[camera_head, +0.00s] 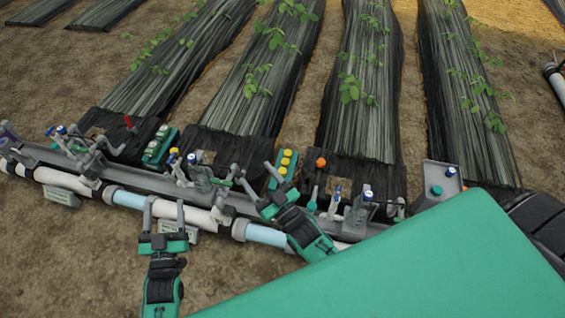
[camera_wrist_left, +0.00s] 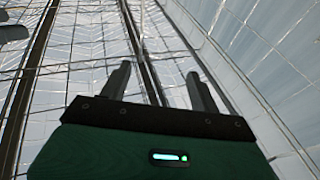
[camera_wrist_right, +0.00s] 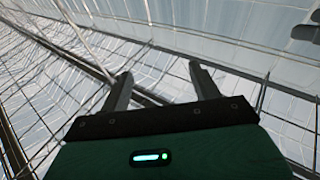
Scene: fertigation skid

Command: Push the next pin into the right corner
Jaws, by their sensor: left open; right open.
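No pin can be made out for certain. A small red upright piece (camera_head: 128,122) stands at the end of the left film strip. An orange round head (camera_head: 320,162) sits at the film end right of centre. A green holder with yellow round tops (camera_head: 283,163) lies just beyond my right gripper. My right gripper (camera_head: 256,177) is open over the grey rail, with nothing seen between its fingers. My left gripper (camera_head: 164,207) is open in front of the white pipe. Both wrist views show empty spread fingers, left (camera_wrist_left: 157,85) and right (camera_wrist_right: 160,85), against the greenhouse roof.
A grey rail (camera_head: 135,177) with several clamps and blue-topped fittings runs across, beside a white and blue pipe (camera_head: 265,235). A green holder with pale tops (camera_head: 160,145) stands at left. A grey box (camera_head: 440,178) stands at right. A large green surface (camera_head: 420,270) fills the lower right.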

